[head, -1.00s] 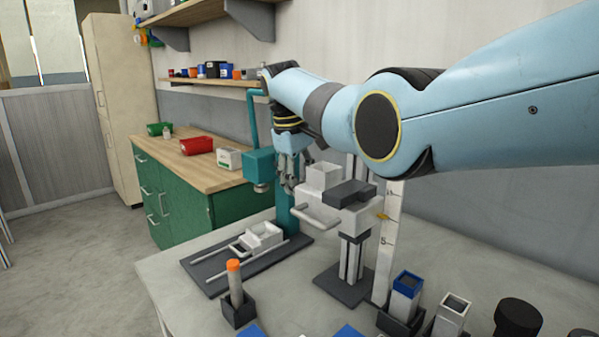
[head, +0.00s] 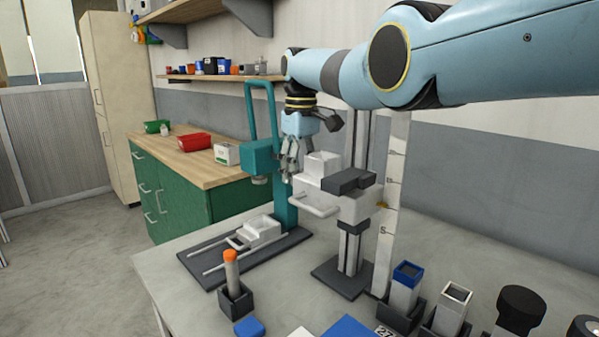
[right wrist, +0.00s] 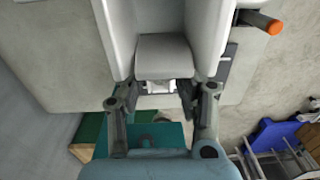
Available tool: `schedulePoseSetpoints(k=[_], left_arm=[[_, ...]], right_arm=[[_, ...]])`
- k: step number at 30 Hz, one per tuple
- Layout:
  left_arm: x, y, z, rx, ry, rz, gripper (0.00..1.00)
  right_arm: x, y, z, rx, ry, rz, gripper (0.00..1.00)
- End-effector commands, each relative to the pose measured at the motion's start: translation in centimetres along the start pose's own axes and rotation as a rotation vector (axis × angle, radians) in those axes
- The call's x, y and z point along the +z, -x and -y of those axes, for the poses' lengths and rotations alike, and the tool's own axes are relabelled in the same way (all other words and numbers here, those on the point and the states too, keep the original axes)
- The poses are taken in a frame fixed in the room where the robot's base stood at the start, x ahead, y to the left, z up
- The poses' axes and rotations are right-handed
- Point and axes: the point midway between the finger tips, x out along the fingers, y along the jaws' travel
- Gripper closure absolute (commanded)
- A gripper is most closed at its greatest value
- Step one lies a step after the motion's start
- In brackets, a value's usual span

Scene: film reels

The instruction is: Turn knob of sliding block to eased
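In the head view, the sliding block (head: 335,207) is a pale grey carriage with a bar handle and a dark block (head: 348,181) on it. My right gripper (head: 289,163) points down just left of and behind the carriage's upper part. In the right wrist view, its fingers (right wrist: 157,93) stand apart, with a grey block face (right wrist: 163,57) and pale parts just beyond them. I see no clear contact. My left gripper is out of view.
A teal stand (head: 286,207) with a white tray on rails (head: 262,231) stands close left of the post. An orange-topped cylinder (head: 231,268) stands in a dark holder in front. Blue-rimmed (head: 405,284) and pale square containers (head: 452,309) stand front right.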

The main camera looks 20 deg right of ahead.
Motion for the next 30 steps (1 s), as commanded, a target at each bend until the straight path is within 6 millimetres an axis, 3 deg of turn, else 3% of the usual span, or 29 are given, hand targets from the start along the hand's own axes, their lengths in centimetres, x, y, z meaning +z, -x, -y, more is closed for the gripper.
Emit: schedulePoseSetpoints(k=[1, 5, 15, 30], left_arm=[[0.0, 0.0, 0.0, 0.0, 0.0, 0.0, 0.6], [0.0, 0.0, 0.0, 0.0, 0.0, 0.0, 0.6], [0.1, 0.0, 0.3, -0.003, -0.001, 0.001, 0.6], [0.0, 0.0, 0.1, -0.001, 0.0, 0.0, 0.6]], right_arm=[[0.0, 0.0, 0.0, 0.0, 0.0, -0.001, 0.59], [0.0, 0.0, 0.0, 0.001, 0.0, 0.0, 0.44], [0.0, 0.6, 0.0, 0.001, 0.0, 0.0, 0.44], [-0.1, 10.4, 0.0, 0.002, 0.0, -0.002, 0.44]])
